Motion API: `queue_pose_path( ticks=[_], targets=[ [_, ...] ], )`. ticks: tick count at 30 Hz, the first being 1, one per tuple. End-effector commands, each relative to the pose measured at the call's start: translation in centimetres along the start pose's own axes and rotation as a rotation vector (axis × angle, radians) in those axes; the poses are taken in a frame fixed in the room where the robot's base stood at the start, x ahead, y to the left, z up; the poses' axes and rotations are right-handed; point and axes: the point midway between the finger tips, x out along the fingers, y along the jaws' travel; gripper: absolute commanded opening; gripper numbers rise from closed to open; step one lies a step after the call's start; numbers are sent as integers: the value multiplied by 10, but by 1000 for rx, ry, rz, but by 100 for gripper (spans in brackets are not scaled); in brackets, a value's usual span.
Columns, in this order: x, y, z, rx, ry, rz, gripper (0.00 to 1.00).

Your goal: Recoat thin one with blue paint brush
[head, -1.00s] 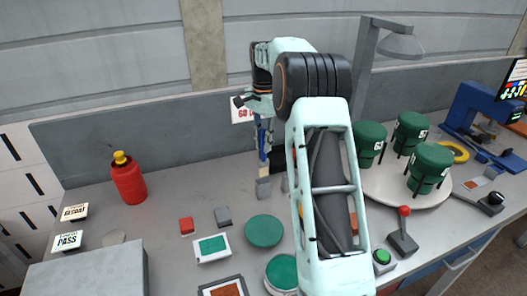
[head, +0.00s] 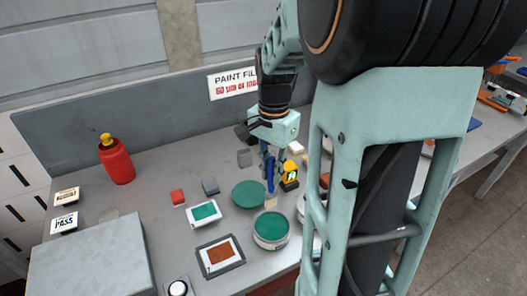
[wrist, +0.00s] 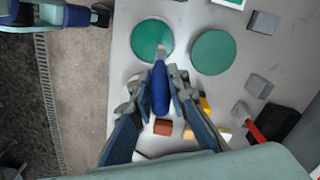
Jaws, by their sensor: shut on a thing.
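My gripper (head: 269,155) is shut on the handle of a blue paint brush (head: 270,180), held with its pale bristles down. In the wrist view my gripper (wrist: 160,82) holds the blue brush (wrist: 160,92) between its fingers. The bristles point toward an open can of green paint (wrist: 152,40). In the head view the paint can (head: 271,232) stands just in front of the bristles; I cannot tell whether they touch the paint. A flat green disc (head: 249,194), like a lid, lies beside it. The green cylinders are hidden behind my arm.
A yellow and black gauge (head: 289,176) stands right of the brush. A red bottle (head: 116,160) stands farther left. A paint film sign (head: 233,83) is behind.

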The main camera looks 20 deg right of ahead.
Motion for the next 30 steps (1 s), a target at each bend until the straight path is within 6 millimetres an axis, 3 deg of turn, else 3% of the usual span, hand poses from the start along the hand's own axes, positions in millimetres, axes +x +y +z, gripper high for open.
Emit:
queue_pose_path(
  ticks=[4,11,24,30],
  targets=[
    [2,11,9,1,1,-1,0],
    [12,13,10,1,0,0,0],
    [57,13,10,1,0,1,0],
    [64,13,10,1,0,1,0]
  ],
)
